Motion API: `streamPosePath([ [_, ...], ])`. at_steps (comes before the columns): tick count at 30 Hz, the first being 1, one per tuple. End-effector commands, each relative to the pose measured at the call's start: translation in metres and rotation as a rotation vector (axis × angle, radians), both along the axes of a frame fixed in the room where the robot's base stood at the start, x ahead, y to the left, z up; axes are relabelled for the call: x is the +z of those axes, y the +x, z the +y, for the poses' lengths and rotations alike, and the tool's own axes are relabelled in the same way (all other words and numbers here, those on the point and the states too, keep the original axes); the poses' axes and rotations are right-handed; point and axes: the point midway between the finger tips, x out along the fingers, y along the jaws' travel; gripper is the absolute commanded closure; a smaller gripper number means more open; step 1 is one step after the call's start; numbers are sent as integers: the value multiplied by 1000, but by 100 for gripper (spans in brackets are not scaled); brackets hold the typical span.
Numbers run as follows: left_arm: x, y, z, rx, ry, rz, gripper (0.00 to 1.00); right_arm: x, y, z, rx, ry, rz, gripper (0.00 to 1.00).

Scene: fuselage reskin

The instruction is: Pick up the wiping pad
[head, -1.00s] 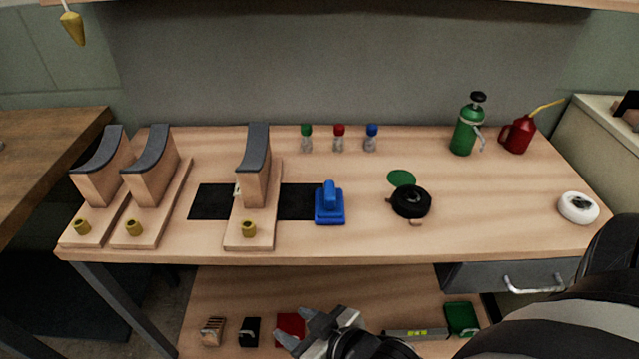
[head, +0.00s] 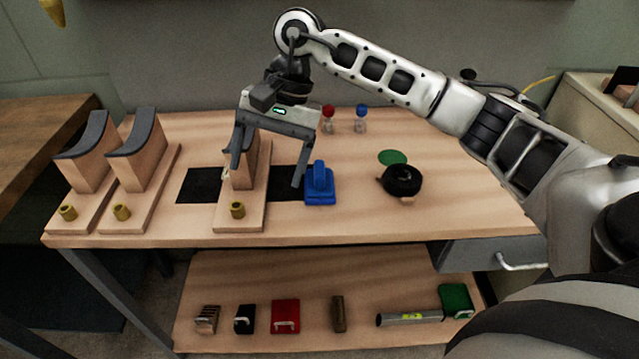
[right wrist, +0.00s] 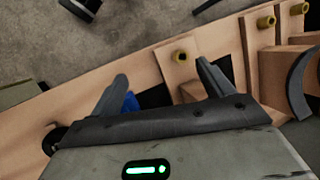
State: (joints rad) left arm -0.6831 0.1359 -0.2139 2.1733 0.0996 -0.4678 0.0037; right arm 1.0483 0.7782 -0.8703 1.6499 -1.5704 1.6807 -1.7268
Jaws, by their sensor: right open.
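A blue block with a raised handle (head: 320,187), which looks like the wiping pad, sits on the workbench at the right end of a flat black strip. My right gripper (head: 266,172) is open and empty above the bench. Its fingers point down in front of the third wooden stand and to the left of the blue block. In the right wrist view the open fingers (right wrist: 163,75) show, with a bit of the blue block (right wrist: 131,102) partly hidden behind one finger. My left gripper is not in view.
Wooden stands with dark curved tops (head: 140,160) occupy the bench's left; a third stand (head: 238,208) is close to the gripper. A black tape roll (head: 402,180) lies right of the blue block. The lower shelf (head: 225,280) holds several tools, including a red block (head: 286,315).

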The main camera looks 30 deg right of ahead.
Motion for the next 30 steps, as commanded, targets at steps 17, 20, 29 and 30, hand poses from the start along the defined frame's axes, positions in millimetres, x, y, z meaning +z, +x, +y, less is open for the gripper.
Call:
streamPosePath([
  [17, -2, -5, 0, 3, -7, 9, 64, -13, 17, -107, 94, -402, -85, 20],
  [20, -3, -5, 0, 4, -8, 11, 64, -33, 17, -107, 94, -401, -86, 20],
  [29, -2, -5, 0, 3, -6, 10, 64, -60, 19, -107, 93, -399, -91, 20],
  [30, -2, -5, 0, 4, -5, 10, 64, -64, 19, -107, 93, -399, -89, 20],
])
